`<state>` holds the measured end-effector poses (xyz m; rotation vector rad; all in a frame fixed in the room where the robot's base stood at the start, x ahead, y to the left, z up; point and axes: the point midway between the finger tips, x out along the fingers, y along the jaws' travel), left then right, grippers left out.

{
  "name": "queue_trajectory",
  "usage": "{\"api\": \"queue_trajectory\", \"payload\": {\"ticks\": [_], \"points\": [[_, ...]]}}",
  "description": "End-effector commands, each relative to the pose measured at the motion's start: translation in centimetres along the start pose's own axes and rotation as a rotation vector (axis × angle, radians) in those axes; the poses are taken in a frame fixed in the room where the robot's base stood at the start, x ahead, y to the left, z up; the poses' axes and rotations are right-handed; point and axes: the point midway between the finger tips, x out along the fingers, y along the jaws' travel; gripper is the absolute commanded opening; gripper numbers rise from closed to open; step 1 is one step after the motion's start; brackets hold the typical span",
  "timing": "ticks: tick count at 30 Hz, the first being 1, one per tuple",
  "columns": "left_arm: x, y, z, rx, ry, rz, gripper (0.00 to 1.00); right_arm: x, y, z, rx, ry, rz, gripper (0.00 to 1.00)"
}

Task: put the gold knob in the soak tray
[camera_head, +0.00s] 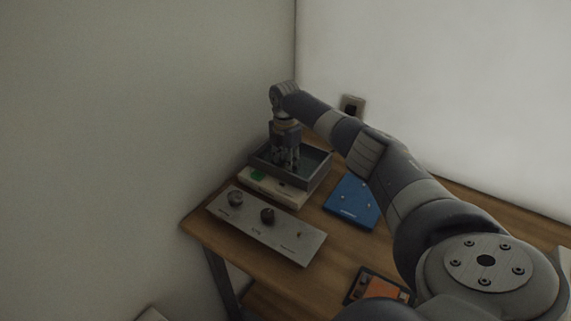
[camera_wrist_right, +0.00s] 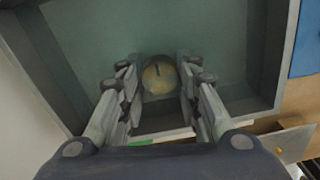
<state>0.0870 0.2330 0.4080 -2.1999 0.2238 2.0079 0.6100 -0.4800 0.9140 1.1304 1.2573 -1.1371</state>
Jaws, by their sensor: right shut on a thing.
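My right gripper (camera_head: 286,166) reaches down inside the grey soak tray (camera_head: 316,180) at the back left of the table. In the wrist view my right gripper (camera_wrist_right: 158,88) is shut on the round gold knob (camera_wrist_right: 158,77), which has a dark line on its face. The knob is over the tray's greenish floor (camera_wrist_right: 150,30), within the walls. I cannot tell whether it touches the floor. In the head view the fingers hide it. My left gripper is not in view.
The tray stands on or against a pale box (camera_head: 275,188) with a green patch. In front lies a silver panel (camera_head: 250,226) with two dark knobs and a bare shaft spot. A blue board (camera_head: 352,203) is to the right, an orange item (camera_head: 382,288) nearer. Walls border the table.

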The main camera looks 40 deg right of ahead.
Motion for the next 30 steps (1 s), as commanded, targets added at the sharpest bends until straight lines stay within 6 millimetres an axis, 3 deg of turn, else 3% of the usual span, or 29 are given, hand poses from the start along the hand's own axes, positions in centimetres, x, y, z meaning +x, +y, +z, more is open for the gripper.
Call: {"api": "queue_trajectory", "payload": {"ticks": [4, 5, 7, 20, 23, 30], "points": [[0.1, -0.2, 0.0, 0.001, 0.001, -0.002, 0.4, 0.4, 0.0, 0.0, 0.0, 0.0, 0.0, 0.15], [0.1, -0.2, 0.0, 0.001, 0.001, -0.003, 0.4, 0.3, 0.0, 0.0, 0.0, 0.0, 0.0, 0.36], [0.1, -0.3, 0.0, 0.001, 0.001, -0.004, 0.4, 0.3, 0.0, 0.0, 0.0, -0.001, 0.0, 0.51], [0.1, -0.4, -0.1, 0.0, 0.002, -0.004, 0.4, -0.3, 0.0, 0.0, 0.0, 0.0, 0.001, 0.51], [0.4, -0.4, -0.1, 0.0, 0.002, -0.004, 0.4, -1.6, 0.1, 0.1, 0.0, -0.001, 0.003, 0.51], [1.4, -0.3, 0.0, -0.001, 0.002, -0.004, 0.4, -6.8, 0.1, 0.0, 0.0, 0.0, 0.005, 0.51]]}}
